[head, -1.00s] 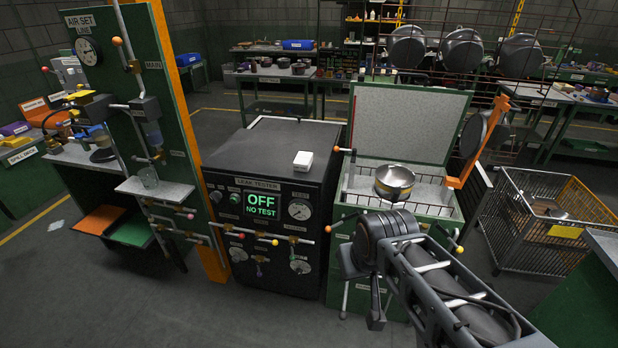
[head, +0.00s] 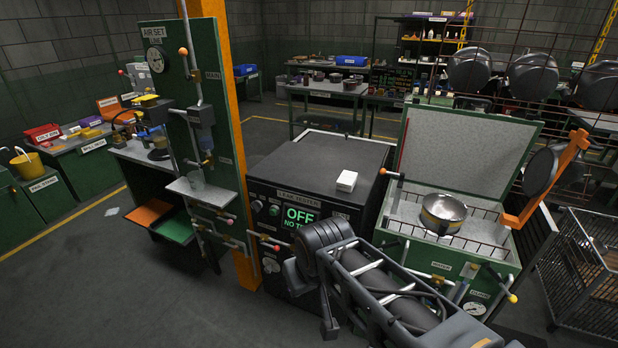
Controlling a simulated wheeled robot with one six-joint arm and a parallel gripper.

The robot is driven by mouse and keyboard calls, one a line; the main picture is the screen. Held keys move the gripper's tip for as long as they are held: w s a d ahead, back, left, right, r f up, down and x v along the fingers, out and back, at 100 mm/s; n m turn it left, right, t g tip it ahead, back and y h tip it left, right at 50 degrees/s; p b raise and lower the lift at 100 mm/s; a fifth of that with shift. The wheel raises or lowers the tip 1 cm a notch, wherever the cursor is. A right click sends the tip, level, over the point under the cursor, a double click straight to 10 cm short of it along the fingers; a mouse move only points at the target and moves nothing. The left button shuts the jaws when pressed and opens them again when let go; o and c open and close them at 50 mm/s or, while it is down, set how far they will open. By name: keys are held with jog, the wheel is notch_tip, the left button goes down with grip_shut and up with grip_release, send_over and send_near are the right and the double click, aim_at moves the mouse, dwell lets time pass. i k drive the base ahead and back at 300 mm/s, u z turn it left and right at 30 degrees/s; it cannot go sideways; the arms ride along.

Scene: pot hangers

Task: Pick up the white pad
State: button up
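A small white block-like thing (head: 346,180), which may be the white pad, lies on the black top of the leak tester (head: 300,160), near its right front part. A flat pale patch (head: 112,211) also lies on the floor at the left; I cannot tell what it is. My gripper (head: 328,322) hangs low at the end of my arm, in front of the leak tester and well below the white block. It is partly hidden behind my wrist, and its fingers are too unclear to tell open from shut. I see nothing held in it.
A green tank with an open lid and a metal pot (head: 442,213) stands right of the tester. A green panel with pipes and a small shelf (head: 200,190) stands at left. Wire bins (head: 590,270) are at right. The floor at front left is clear.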

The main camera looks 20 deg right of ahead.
aim_at(346, 183)
jog(key=u, duration=0.25)
jog(key=i, duration=0.85)
jog(key=z, duration=0.8)
jog(key=i, duration=0.6)
jog(key=z, duration=0.7)
